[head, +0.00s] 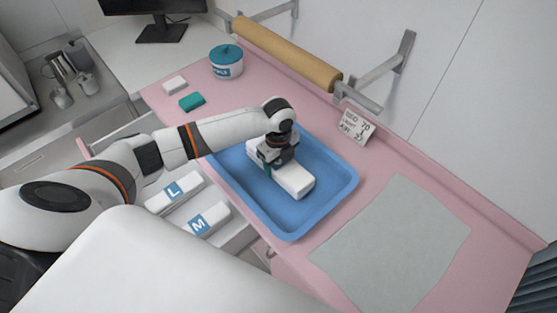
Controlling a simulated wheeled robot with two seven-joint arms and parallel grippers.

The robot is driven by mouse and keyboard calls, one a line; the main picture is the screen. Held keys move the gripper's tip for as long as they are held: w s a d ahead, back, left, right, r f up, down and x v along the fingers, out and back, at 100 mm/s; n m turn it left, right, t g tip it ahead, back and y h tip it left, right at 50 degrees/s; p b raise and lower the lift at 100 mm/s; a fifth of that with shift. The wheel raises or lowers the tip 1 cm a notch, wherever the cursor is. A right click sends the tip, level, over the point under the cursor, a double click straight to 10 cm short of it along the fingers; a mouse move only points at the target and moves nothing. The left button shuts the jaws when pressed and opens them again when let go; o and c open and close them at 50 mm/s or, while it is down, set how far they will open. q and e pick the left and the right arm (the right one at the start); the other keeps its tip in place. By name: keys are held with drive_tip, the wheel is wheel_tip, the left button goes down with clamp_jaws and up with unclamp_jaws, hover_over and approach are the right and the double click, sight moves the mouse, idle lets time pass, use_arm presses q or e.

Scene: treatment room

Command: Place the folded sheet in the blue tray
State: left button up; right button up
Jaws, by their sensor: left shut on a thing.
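The blue tray (343,190) lies on the pink counter in the middle of the head view. My left gripper (275,165) points down over the tray and is shut on this bundle. The gripper hides part of it, and I cannot tell whether its underside touches the tray floor. My right gripper is not in view.
A grey-green flat sheet (395,245) covers the counter at right. A small sign (356,126), a teal-lidded tub (226,62), a teal block (191,101) and a white block (175,85) stand behind. An open drawer holds white packs marked L (174,191) and M (206,220). A paper roll (285,53) hangs on the wall.

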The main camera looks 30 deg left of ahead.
use_arm(q)
drive_tip(key=shift+f, duration=0.15)
drive_tip(key=o, duration=1.1)
drive_tip(key=shift+s, duration=0.1)
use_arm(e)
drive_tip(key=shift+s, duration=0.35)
use_arm(q)
wheel_tip(320, 180, up, 12)
drive_tip(key=shift+r+b, duration=0.2)
drive_tip(key=shift+b, duration=0.75)
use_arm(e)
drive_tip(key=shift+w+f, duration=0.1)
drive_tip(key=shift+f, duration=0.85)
use_arm(q)
drive_tip(key=shift+f, duration=0.1)
